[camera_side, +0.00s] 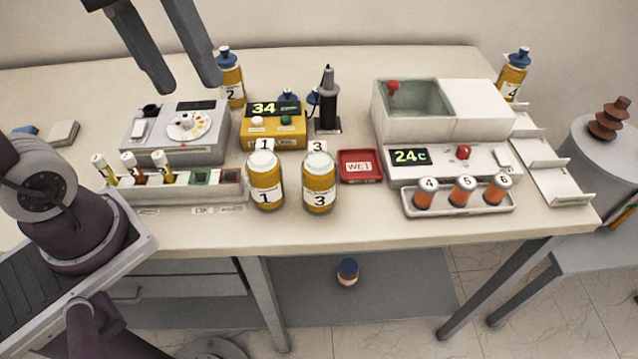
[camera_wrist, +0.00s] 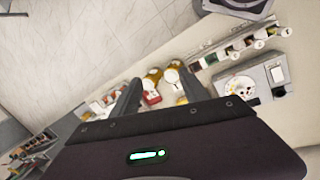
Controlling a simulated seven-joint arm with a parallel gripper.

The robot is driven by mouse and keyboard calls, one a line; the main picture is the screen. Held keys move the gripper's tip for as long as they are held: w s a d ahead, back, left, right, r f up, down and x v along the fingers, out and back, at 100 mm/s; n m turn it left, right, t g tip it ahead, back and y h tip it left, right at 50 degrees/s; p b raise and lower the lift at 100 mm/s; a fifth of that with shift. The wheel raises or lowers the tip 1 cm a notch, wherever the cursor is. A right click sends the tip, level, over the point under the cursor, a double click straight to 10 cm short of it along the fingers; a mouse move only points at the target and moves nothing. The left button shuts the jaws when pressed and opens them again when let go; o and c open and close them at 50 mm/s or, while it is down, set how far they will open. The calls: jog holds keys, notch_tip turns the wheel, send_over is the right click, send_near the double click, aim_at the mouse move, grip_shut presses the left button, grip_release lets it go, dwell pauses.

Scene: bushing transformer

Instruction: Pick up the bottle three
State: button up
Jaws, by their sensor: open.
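Bottle three (camera_side: 319,185) is an amber-yellow bottle with a white cap and a label marked 3. It stands upright near the front edge of the table in the side view. Bottle one (camera_side: 266,183), of the same kind, stands close to its left. My gripper (camera_side: 189,84) is open and empty, high above the back left of the table, well up and to the left of bottle three. In the wrist view, both bottles show small and far off between my fingers; bottle three (camera_wrist: 152,77) seems to be the left one.
A red WET tray (camera_side: 360,167) lies right of bottle three. A yellow device (camera_side: 275,128) and a black probe on a stand (camera_side: 328,105) are behind. A vial rack (camera_side: 175,190) is left; a water bath (camera_side: 440,125) and orange vials are right. Bottles 2 and 4 stand further back.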

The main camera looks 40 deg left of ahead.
jog(key=w+d+n+g+h, duration=0.1)
jog(key=w+n+g+h, duration=0.4)
jog(key=w+n+h, duration=0.75)
jog(key=m+y, duration=0.2)
send_near(318, 171)
notch_tip(318, 171, down, 3)
jog(key=d, duration=0.1)
jog(key=shift+t+y, duration=0.25)
jog(key=shift+t, duration=0.05)
jog(key=x, duration=0.7)
jog(key=shift+w+d+f, duration=0.15)
jog(key=shift+w, duration=0.2)
grip_shut()
